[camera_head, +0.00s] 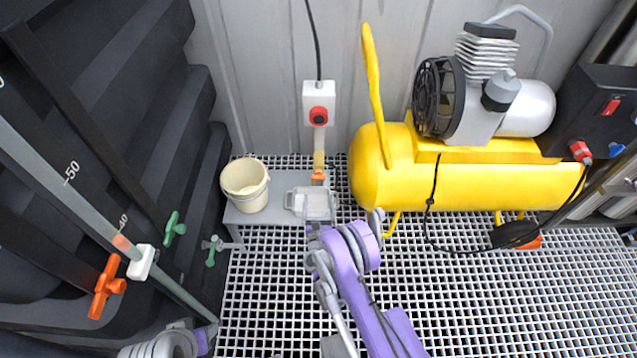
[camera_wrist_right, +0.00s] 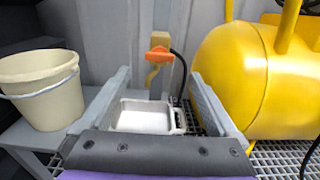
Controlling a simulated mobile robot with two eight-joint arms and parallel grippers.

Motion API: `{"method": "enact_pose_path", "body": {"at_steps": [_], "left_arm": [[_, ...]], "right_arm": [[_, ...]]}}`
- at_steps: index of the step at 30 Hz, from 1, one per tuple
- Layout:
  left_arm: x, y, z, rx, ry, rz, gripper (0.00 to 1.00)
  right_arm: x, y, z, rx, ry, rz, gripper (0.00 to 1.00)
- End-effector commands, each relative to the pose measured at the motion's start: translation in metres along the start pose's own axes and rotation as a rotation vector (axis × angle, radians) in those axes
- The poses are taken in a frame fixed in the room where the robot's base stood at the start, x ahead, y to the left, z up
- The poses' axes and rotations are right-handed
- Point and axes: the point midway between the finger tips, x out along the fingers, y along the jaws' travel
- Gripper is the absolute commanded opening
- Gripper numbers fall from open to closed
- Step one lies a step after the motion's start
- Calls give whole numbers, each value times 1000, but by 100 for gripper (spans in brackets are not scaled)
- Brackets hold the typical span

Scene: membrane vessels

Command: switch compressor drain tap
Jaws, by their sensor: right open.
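The tap with an orange handle (camera_head: 318,177) sits below a yellow fitting near the wall, left of the yellow compressor tank (camera_head: 470,185). In the right wrist view the orange handle (camera_wrist_right: 158,53) lies crosswise on the fitting, with a curved yellow piece below it. My right gripper (camera_head: 320,208) is in front of the tap. In its wrist view the two grey fingers (camera_wrist_right: 158,76) stand wide apart, with the handle between and beyond them, not touched. A shallow white tray (camera_wrist_right: 145,117) shows between the fingers.
A cream bucket (camera_head: 245,185) stands on a grey bench (camera_head: 240,216) left of the tap. A red button box (camera_head: 318,103) is on the wall above. Green taps (camera_head: 174,229) and a large orange tap (camera_head: 107,287) are at left. Grating floor (camera_head: 270,300) is open in front.

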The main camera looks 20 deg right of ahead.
Motion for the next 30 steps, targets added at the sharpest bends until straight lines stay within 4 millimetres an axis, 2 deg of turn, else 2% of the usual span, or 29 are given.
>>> {"method": "enact_pose_path", "body": {"at_steps": [6,12,17,24,25,30], "left_arm": [[6,0,2,0,-2,0,50],[9,0,2,0,-3,0,50],[10,0,2,0,-3,0,50],[9,0,2,0,-3,0,50],[9,0,2,0,-3,0,50],[9,0,2,0,-3,0,50]], "right_arm": [[44,0,-1,-3,0,-1,95],[71,0,-1,-3,0,1,95],[79,0,0,-3,0,2,95],[80,0,0,-4,0,2,95],[80,0,0,-4,0,2,93],[80,0,0,-4,0,2,63]]}}
